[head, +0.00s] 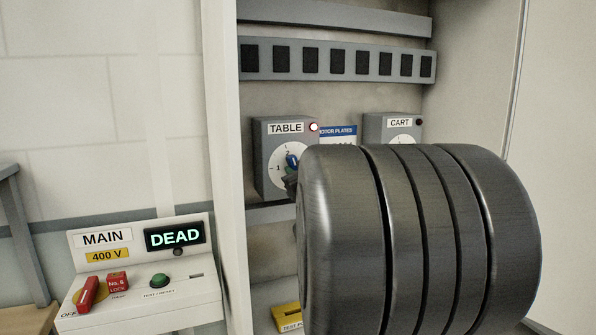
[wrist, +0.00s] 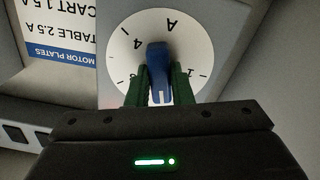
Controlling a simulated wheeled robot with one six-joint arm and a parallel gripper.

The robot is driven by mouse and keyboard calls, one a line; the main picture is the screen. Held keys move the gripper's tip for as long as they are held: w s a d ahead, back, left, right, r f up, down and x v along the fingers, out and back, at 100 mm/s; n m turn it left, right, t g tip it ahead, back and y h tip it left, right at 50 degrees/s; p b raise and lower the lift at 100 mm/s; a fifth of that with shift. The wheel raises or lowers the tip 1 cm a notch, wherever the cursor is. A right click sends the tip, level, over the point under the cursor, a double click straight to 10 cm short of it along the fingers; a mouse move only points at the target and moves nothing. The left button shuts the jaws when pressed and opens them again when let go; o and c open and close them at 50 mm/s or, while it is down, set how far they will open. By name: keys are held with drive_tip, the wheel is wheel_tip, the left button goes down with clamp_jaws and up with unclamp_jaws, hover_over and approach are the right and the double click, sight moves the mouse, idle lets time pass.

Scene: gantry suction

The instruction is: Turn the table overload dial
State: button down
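The table overload dial is a grey box labelled TABLE (head: 258,150) with a white numbered face, left of centre in the head view. In the wrist view the face (wrist: 122,45) appears upside down. Its blue knob (wrist: 158,62) stands at the middle of the face, with a white mark at its lower end there. My gripper (wrist: 160,80) has its green fingers on both sides of the knob, seemingly touching it. In the head view my arm hides most of the gripper and part of the dial. A lamp (head: 314,127) beside the TABLE label glows.
A CART box (head: 375,128) with an unlit lamp is to the right, partly behind my arm. A MOTOR PLATES label (wrist: 62,45) is between the boxes. A control box (head: 125,310) at lower left has a red lever and a display (head: 174,236) reading DEAD.

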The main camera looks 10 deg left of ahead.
drive_tip(key=shift+r+m+p, duration=0.1)
drive_tip(key=shift+m+p, duration=0.3)
drive_tip(key=shift+p, duration=0.25)
drive_tip(key=shift+m+p, duration=3.1)
drive_tip(key=c, duration=1.3)
unclamp_jaws()
